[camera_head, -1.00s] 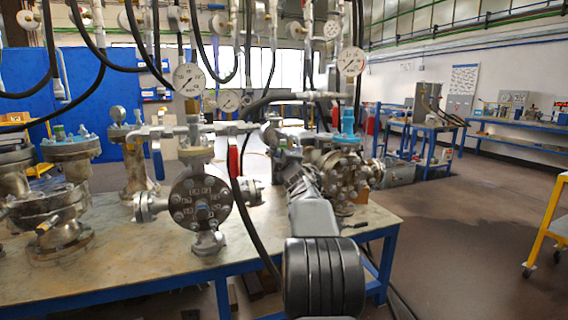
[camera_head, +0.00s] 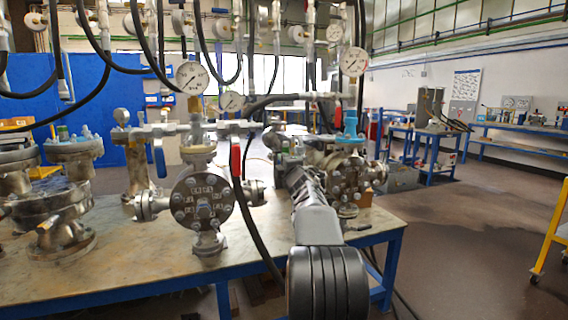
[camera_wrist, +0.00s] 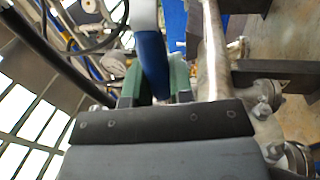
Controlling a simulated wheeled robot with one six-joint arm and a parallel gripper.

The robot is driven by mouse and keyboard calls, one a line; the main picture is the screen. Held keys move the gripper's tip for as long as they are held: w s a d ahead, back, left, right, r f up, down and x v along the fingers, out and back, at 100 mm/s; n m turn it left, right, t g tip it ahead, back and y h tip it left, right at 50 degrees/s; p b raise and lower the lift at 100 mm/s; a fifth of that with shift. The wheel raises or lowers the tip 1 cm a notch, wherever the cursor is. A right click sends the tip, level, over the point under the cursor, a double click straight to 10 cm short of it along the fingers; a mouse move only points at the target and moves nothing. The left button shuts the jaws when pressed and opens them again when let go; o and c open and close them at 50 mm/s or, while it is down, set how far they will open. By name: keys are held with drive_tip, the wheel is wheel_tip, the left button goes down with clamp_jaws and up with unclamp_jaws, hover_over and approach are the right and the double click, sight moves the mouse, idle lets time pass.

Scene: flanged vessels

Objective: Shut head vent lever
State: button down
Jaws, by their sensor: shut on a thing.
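In the wrist view, a blue lever (camera_wrist: 151,50) with a pale upper part stands between the green finger pads of my gripper (camera_wrist: 156,88). My gripper is shut on this lever, beside a metal pipe. The finger ends and the lever's lower part are partly hidden by the dark gripper body. In the head view, my arm reaches toward the right-hand flanged vessel (camera_head: 345,175), and its own links hide the gripper and the held lever. A blue lever (camera_head: 158,157) and a red lever (camera_head: 235,156) hang from the pipework above the middle flanged vessel (camera_head: 202,200).
Gauges (camera_head: 192,78) and black hoses hang close above the vessels. A black hose (camera_head: 257,230) runs down left of my arm. More flanged vessels (camera_head: 70,200) crowd the workbench (camera_head: 130,275) at left. Open floor lies to the right, with a yellow cart (camera_head: 553,235).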

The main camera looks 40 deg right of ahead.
drive_tip(key=c, duration=1)
unclamp_jaws()
drive_tip(key=shift+s, duration=0.1)
drive_tip(key=v, duration=1.3)
drive_tip(key=shift+s+a, duration=0.15)
drive_tip(key=shift+s, duration=0.1)
drive_tip(key=shift+f, duration=0.15)
drive_tip(key=a+r+m+g+p, duration=0.2)
drive_tip(key=a+m+g+p, duration=0.1)
drive_tip(key=a+m+p, duration=0.3)
drive_tip(key=a+r+m+g+p, duration=0.3)
drive_tip(key=a+p, duration=0.4)
drive_tip(key=p, duration=0.2)
drive_tip(key=s+a+f+m+g+y+p, duration=0.1)
drive_tip(key=s+a+m+g+y+p, duration=0.1)
drive_tip(key=s+a+p, duration=0.4)
drive_tip(key=s+a+f+m+g+y+p, duration=0.1)
drive_tip(key=s+a+m+g+y+p, duration=0.2)
drive_tip(key=a, duration=1.1)
drive_tip(key=s+g+y+p, duration=0.2)
drive_tip(key=s+g+p, duration=0.2)
drive_tip(key=s, duration=0.1)
drive_tip(key=shift+s+a, duration=0.15)
drive_tip(key=shift+s, duration=0.1)
